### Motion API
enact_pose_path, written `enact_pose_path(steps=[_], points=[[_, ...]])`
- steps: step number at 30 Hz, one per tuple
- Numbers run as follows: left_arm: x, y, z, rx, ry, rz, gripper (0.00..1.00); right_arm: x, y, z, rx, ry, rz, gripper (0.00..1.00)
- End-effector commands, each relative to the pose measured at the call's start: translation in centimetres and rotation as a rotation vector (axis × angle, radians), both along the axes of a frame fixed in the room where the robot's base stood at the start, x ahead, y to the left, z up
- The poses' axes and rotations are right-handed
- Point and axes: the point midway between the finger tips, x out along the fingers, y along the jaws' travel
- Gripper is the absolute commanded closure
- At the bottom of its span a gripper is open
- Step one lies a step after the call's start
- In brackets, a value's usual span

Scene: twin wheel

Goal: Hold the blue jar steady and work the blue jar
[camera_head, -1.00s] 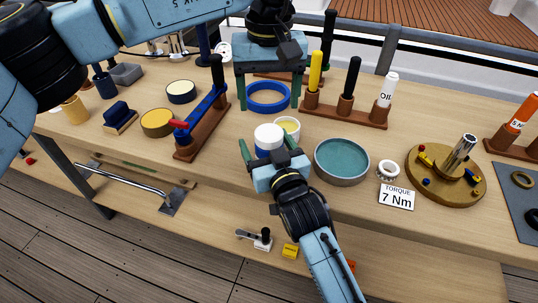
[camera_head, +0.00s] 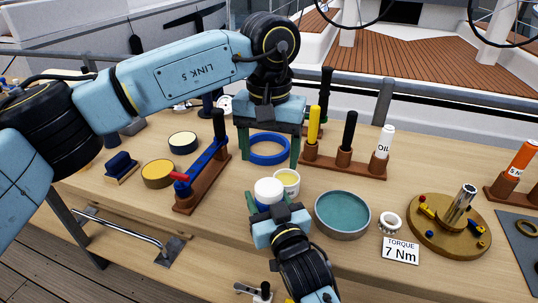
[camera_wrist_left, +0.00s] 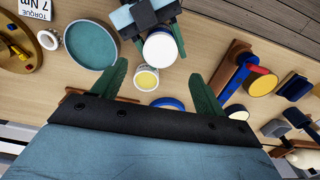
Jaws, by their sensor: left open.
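The blue jar (camera_head: 268,191) stands upright on the bench with a white lid on top. It also shows in the left wrist view (camera_wrist_left: 160,48). My right gripper (camera_head: 277,208) is at the jar, with a green finger on either side of it. Whether the fingers press on the jar cannot be made out. My left gripper (camera_head: 268,150) is open and points down behind the jar, its fingers on either side of a blue ring (camera_head: 269,160). In the left wrist view its two green fingers (camera_wrist_left: 161,88) are spread apart with nothing gripped.
A white cup with yellow contents (camera_head: 287,180) stands close behind the jar. A teal round tray (camera_head: 342,214) lies right of it, then a white ring (camera_head: 390,222) and a torque sign (camera_head: 401,250). A blue-handled fixture (camera_head: 203,175) stands left.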

Motion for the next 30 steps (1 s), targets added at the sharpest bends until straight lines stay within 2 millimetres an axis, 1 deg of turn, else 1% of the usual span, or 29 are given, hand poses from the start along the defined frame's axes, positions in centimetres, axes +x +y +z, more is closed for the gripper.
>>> enact_pose_path(steps=[5,12,18,22,29,30], points=[[0.0,0.1,-1.6,0.002,0.004,-0.029,0.28,0.0,0.0,0.0,0.0,0.001,0.0,1.0],[0.0,0.1,-5.5,0.002,0.003,-0.026,0.28,0.0,0.0,0.0,0.0,0.001,0.0,1.0],[0.0,0.1,-7.5,0.001,0.002,-0.025,0.28,0.0,0.0,0.0,0.0,0.001,0.0,1.0],[0.0,0.1,-7.9,0.001,0.0,-0.025,0.28,0.0,0.0,0.0,0.0,0.001,0.0,1.0],[0.0,0.1,-8.0,0.001,0.0,-0.024,0.28,0.0,0.0,0.0,0.0,0.001,0.0,1.0],[0.0,0.1,-8.0,0.001,0.0,-0.024,0.33,0.0,0.0,0.0,0.0,0.001,0.0,1.0]])
